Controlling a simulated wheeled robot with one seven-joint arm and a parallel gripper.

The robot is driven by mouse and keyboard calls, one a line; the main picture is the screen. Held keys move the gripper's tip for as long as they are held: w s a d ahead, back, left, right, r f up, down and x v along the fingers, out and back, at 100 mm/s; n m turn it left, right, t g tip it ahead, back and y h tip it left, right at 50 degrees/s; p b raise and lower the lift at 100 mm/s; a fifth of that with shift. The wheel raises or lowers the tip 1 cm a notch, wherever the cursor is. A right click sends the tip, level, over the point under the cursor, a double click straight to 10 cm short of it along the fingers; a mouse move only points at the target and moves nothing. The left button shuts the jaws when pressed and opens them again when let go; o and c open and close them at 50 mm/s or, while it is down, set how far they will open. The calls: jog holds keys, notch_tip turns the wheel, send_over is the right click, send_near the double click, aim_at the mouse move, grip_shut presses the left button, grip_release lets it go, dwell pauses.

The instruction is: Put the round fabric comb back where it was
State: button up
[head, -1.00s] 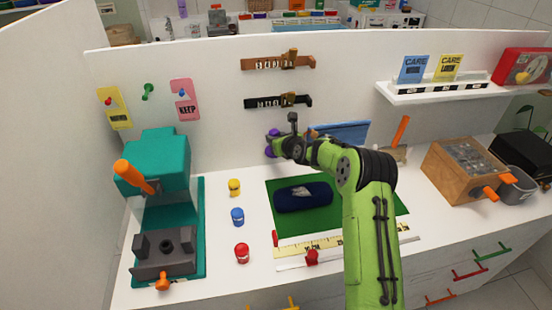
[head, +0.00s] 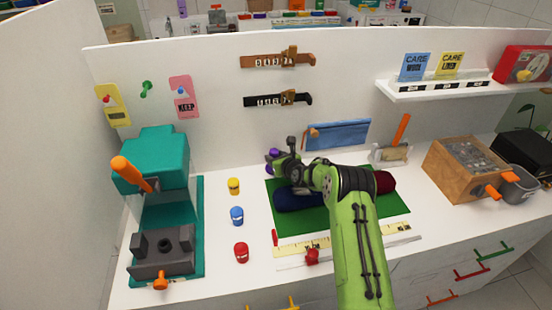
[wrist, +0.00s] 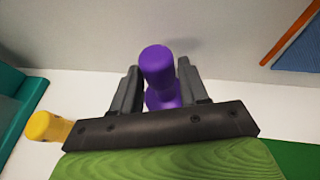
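A purple piece with a rounded knob and narrower neck (wrist: 157,62) stands upright between my fingers in the wrist view. It may be the round fabric comb, but I cannot tell for sure. In the head view it shows as purple patches (head: 271,155) near the back wall, partly hidden by my gripper (head: 283,163). My gripper's two fingers are apart on either side of the purple piece, with small gaps visible. A dark blue fabric roll (head: 290,201) lies on the green mat (head: 345,222), partly behind my arm; a dark red roll (head: 385,182) lies at right.
Yellow (head: 234,186), blue (head: 237,216) and red (head: 241,252) small pots stand left of the mat. A teal press (head: 158,165) is farther left. A blue pouch (head: 340,134) and brush (head: 392,152) are behind; a wooden box (head: 462,168) stands right.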

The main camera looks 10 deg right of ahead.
jog(key=shift+o, duration=1)
